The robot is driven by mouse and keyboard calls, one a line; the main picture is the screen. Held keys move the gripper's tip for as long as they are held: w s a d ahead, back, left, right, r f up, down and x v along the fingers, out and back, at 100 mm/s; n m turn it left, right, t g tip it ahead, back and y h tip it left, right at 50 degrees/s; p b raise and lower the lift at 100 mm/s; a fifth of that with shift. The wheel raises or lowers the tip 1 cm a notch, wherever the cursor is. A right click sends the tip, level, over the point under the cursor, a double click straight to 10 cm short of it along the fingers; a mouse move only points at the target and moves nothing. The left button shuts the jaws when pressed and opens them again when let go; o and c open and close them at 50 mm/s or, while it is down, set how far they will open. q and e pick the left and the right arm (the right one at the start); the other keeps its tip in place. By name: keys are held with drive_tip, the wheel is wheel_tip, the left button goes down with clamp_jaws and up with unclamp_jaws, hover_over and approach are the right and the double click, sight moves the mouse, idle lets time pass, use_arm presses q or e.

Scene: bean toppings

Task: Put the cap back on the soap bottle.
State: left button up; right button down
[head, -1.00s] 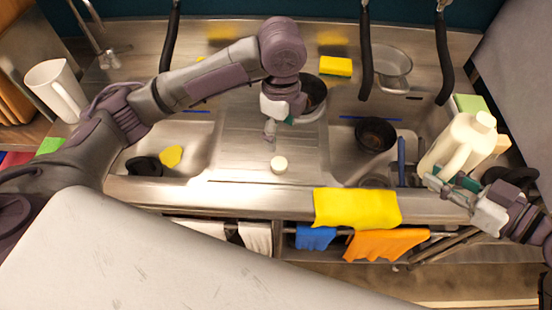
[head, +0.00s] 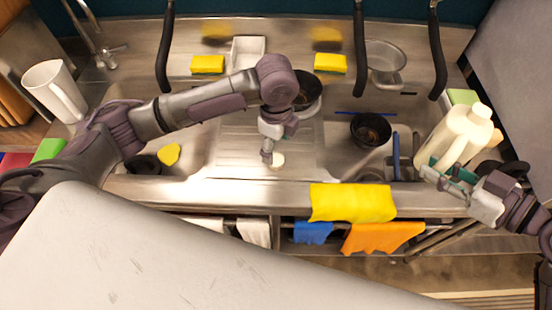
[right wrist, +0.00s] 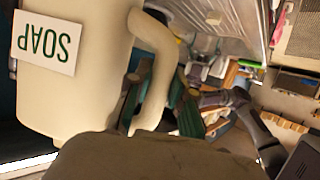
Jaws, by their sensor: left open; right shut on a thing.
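The soap bottle (head: 453,142) is a large cream jug with a handle, at the right end of the sink counter. In the right wrist view the bottle (right wrist: 75,95) fills the left side, its SOAP label upside down. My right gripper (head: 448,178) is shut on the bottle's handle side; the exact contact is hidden. A small round cream cap (head: 279,160) lies on the steel drainboard between the basins. My left gripper (head: 268,157) is open and points down right at the cap, covering part of it. I cannot tell whether they touch.
A dark pan (head: 371,130) sits in the right basin, and a yellow sponge (head: 169,154) in the left. A yellow cloth (head: 352,203) hangs over the front edge. A white pitcher (head: 56,92) stands at left. The drainboard around the cap is clear.

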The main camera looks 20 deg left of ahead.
sight(275, 160)
use_arm(q)
wheel_tip(275, 160, down, 4)
drive_tip(key=shift+s+r+p, duration=0.15)
drive_tip(key=shift+p, duration=0.75)
use_arm(e)
drive_tip(key=shift+r, duration=0.9)
use_arm(q)
drive_tip(key=shift+f, duration=0.75)
use_arm(e)
drive_tip(key=shift+r, duration=0.1)
use_arm(q)
drive_tip(key=c, duration=0.8)
